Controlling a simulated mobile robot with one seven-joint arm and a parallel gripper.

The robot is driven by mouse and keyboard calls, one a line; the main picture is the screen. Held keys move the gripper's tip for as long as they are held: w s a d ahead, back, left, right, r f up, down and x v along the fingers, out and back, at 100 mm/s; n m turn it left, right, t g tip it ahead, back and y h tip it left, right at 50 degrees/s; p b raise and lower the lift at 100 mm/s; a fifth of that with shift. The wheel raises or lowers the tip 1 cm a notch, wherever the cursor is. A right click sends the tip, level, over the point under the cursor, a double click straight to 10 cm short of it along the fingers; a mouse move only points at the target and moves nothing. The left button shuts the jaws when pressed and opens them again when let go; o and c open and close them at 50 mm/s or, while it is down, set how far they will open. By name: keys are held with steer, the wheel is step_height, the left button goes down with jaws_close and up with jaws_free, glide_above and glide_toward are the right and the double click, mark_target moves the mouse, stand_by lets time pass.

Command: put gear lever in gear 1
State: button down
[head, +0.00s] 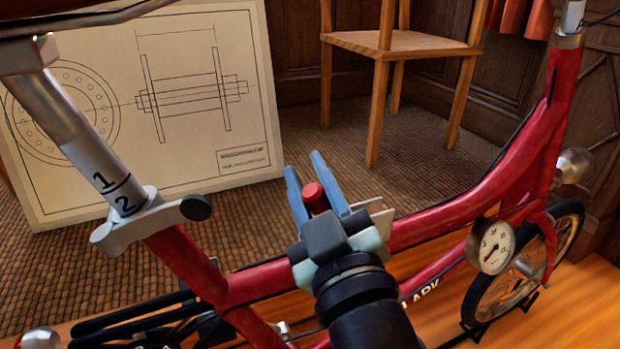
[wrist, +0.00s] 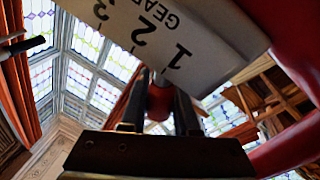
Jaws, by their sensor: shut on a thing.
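The gear lever's red knob (head: 315,197) is between the two blue fingers of my gripper (head: 304,164), beside the bicycle's red top tube. My gripper is shut on it. In the wrist view the red knob (wrist: 160,102) sits between the dark fingers (wrist: 162,92). The white gear plate (wrist: 185,30) there shows 1, 2, 3 and part of the word GEAR. The knob is nearest the 1 and 2 side, but I cannot tell which gear the lever is in. In the head view only a pale edge of the plate (head: 383,224) shows behind my gripper.
The red bicycle frame (head: 450,208) runs close behind my gripper. A seat post marked 1 and 2 (head: 112,172) with a clamp lever (head: 165,217) is at left. A round dial (head: 495,247) is at right. A drawing board (head: 200,150) and wooden chair (head: 400,44) stand behind.

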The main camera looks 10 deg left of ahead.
mark_target(321, 205)
steer(key=c, duration=0.7)
jaws_free()
steer(key=shift+o, duration=0.2)
steer(key=v, duration=0.8)
steer(key=shift+s+d+r+p, duration=0.15)
steer(key=shift+s+p, duration=0.15)
steer(key=shift+p, duration=0.55)
steer(key=shift+p+v, duration=1.5)
steer(key=shift+v, duration=0.65)
